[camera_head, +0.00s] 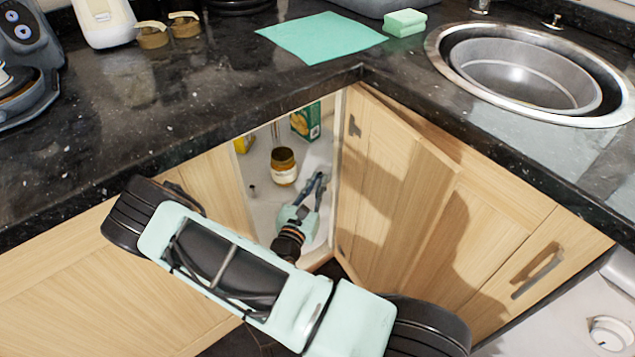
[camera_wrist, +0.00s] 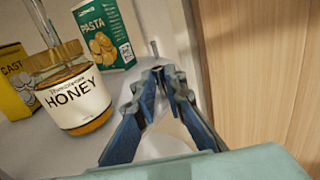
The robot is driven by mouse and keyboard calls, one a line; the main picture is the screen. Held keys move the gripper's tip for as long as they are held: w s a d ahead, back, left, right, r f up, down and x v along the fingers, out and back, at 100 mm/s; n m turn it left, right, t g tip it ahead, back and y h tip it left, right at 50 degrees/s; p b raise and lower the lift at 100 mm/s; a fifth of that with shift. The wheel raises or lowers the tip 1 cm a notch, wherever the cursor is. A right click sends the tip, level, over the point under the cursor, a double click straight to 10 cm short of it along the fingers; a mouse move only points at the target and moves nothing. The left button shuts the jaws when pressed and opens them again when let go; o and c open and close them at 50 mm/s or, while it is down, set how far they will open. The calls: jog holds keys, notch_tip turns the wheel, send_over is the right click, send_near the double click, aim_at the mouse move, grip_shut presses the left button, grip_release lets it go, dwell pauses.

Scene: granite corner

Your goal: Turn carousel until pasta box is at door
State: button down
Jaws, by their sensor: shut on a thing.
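The green pasta box (camera_head: 306,122) stands upright on the white carousel (camera_head: 264,207), towards the back of the open corner cabinet. In the wrist view the pasta box (camera_wrist: 103,35) is at the upper left, behind and to the right of the honey jar. My gripper (camera_head: 319,180) reaches in through the door opening, low over the carousel and to the right of the honey jar. In the wrist view its fingertips (camera_wrist: 163,74) are closed together on a thin grey peg (camera_wrist: 153,48), whose top shows just beyond them. The peg's lower part is hidden by the fingers.
A honey jar (camera_head: 284,168) stands on the carousel near the opening. A yellow box (camera_wrist: 14,82) is left of it. Another small peg (camera_head: 252,190) shows at the carousel's left. The wooden door (camera_head: 385,185) is close on my gripper's right.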

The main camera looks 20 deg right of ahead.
jog(key=a, duration=0.2)
jog(key=s+a+p, duration=0.1)
jog(key=a, duration=0.2)
jog(key=shift+a+r, duration=0.1)
jog(key=shift+a, duration=0.15)
jog(key=c, duration=2)
grip_release()
jog(key=shift+c, duration=0.2)
jog(key=shift+o, duration=0.3)
jog(key=shift+d, duration=0.1)
jog(key=shift+s, duration=0.15)
send_near(300, 190)
jog(key=s+r, duration=0.1)
jog(key=s+a+r, duration=0.1)
jog(key=s+r, duration=0.1)
jog(key=s, duration=0.1)
jog(key=shift+a, duration=0.35)
